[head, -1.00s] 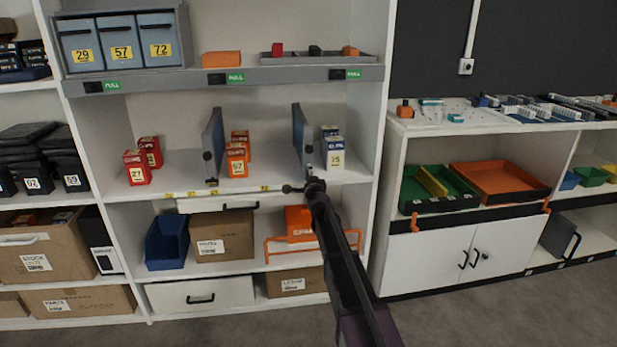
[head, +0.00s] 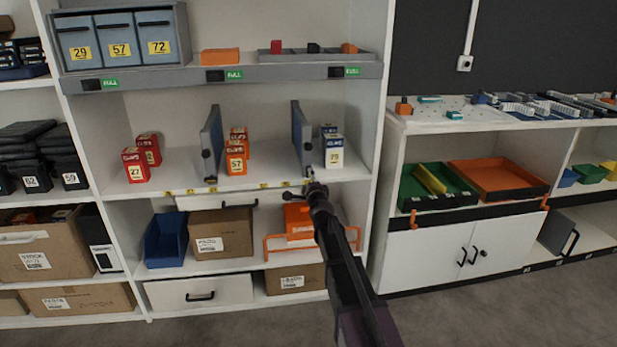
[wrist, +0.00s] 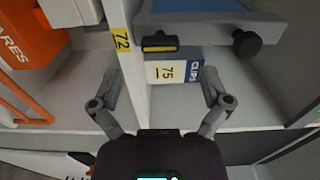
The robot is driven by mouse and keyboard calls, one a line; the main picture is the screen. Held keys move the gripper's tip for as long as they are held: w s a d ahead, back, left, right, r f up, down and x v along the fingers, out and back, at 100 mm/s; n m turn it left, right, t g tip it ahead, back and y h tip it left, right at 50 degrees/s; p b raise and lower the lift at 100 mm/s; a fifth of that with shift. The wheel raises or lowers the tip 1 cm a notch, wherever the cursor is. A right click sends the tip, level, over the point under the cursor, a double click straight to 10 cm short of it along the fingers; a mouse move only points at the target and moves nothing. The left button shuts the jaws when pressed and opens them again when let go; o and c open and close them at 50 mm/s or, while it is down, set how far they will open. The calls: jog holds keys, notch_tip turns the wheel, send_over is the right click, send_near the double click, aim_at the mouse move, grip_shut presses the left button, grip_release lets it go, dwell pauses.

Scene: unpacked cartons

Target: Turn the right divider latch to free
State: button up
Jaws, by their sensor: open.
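The right divider (head: 301,138) is a blue-grey upright panel on the middle shelf, just left of the white and blue clips boxes (head: 334,152). In the wrist view its end (wrist: 210,27) crosses the top. A short dark latch piece with a yellow stripe (wrist: 160,43) sticks out from it, and a round black knob (wrist: 247,43) sits to the right. My gripper (head: 314,188) is at the shelf's front edge, below the divider's front end. In the wrist view my gripper (wrist: 162,85) is open and empty, its fingers apart below the latch piece, not touching it.
The left divider (head: 211,143) stands beside orange boxes (head: 237,158). Red boxes (head: 136,168) stand farther left.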

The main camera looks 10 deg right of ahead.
jog(key=s, duration=0.6)
jog(key=shift+s, duration=0.2)
jog(key=s+a+f+n+g+y, duration=0.2)
jog(key=s+a+f+n+g, duration=0.1)
jog(key=s+f+n+g, duration=0.3)
jog(key=s+a+f+n+g+y, duration=0.2)
jog(key=s+a+f+n+g, duration=0.1)
jog(key=s+f+n, duration=0.4)
jog(key=s+d+f+n+g+h, duration=0.25)
jog(key=s+g, duration=0.25)
jog(key=s, duration=0.5)
jog(key=s+d+f+n+g+h, duration=0.2)
jog(key=s+d+g, duration=0.2)
jog(key=s, duration=0.6)
notch_tip(320, 180, up, 35)
jog(key=p, duration=3.6)
jog(key=shift+a, duration=0.25)
